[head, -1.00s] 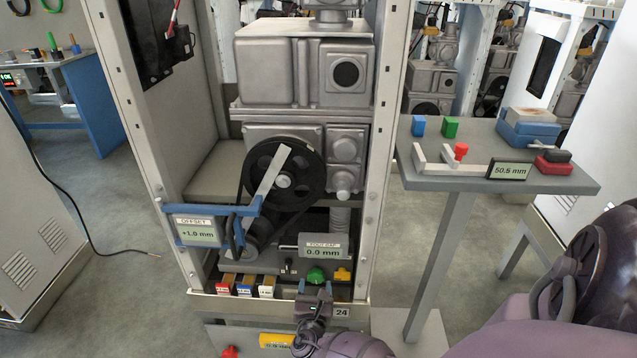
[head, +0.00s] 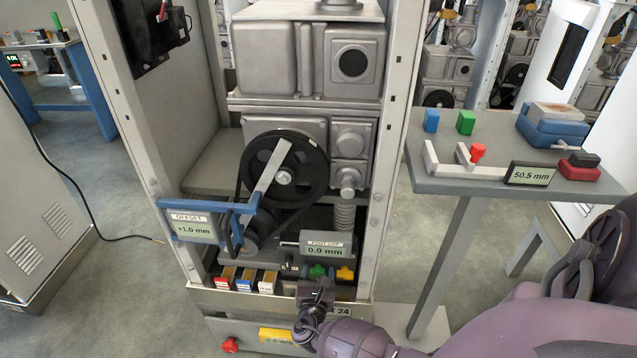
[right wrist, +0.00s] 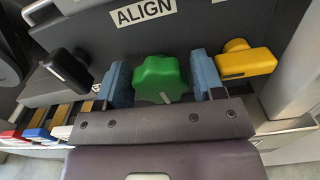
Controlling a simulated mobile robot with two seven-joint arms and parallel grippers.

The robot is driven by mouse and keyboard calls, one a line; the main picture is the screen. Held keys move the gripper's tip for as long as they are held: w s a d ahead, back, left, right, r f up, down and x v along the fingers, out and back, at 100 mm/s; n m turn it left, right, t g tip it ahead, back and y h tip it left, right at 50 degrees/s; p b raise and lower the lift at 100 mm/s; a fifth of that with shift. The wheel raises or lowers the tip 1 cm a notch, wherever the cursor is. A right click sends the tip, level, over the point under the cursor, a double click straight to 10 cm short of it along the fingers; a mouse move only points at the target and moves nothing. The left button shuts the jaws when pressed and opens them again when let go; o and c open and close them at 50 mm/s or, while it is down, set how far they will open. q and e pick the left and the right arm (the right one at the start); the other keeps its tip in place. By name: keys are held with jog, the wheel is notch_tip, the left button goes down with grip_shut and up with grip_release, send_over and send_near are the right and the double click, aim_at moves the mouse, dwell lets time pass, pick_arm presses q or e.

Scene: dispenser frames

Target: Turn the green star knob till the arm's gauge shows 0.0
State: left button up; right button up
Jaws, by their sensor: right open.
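The green star knob (head: 318,271) sits low in the machine frame, partly hidden behind my right gripper in the head view. In the right wrist view the knob (right wrist: 160,78) lies between the two blue fingers of my right gripper (right wrist: 162,84), with a small gap on either side. My right gripper also shows in the head view (head: 316,284); it is open. The blue arm's gauge (head: 193,228), labelled OFFSET, reads +1.0 mm. A second gauge (head: 324,248), labelled FOOT GAP, reads 0.0 mm. My left gripper is not in view.
A yellow knob (right wrist: 243,61) is close to the right finger, and a black knob (right wrist: 67,68) is left of the left finger. Red, blue and white tagged blocks (head: 244,284) sit left of the knob. A grey side table (head: 440,185) stands right of the frame.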

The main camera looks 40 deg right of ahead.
jog(key=c, duration=0.6)
